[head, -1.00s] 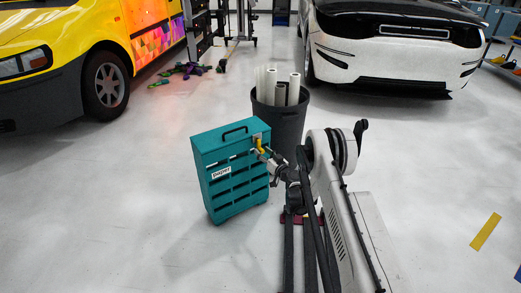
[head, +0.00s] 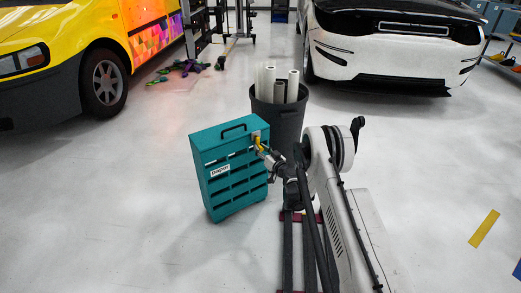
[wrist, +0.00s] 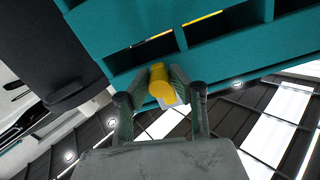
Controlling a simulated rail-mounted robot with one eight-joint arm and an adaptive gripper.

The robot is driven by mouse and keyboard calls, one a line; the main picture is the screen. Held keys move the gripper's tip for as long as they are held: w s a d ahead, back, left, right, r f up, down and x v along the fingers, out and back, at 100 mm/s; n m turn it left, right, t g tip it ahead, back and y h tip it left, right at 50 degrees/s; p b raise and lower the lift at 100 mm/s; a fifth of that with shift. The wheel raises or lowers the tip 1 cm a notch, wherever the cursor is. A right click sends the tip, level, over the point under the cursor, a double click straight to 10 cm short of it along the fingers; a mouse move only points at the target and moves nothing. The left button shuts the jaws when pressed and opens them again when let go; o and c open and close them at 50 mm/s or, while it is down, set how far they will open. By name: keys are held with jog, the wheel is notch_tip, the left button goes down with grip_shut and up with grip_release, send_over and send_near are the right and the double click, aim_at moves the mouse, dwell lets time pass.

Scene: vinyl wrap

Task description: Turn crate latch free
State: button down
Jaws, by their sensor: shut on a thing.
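The teal crate (head: 232,186) stands upright on the floor, with a "paper" label (head: 220,171) on its slatted front and a dark handle (head: 234,127) on top. Its yellow latch (head: 258,143) sits at the upper right of the front, on a pale plate. My gripper (head: 262,149) reaches it from the right. In the wrist view the yellow latch (wrist: 160,82) lies between the two fingers of my gripper (wrist: 161,92), which are shut on it. The crate's teal slats (wrist: 220,55) fill the top of that view. The fingers partly hide the latch's base.
A dark bin (head: 277,118) with several white rolls (head: 293,86) stands just behind the crate. A yellow vehicle (head: 70,50) is at left and a white car (head: 395,50) at back right. The floor left and in front of the crate is clear.

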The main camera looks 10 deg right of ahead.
jog(key=shift+m, duration=0.4)
jog(key=m, duration=0.3)
jog(key=shift+m, duration=0.4)
jog(key=m, duration=0.4)
jog(key=shift+d+m, duration=0.1)
jog(key=shift+m, duration=0.2)
jog(key=m, duration=0.8)
jog(key=shift+m, duration=0.4)
jog(key=c, duration=1.6)
grip_release()
jog(key=shift+o, duration=0.2)
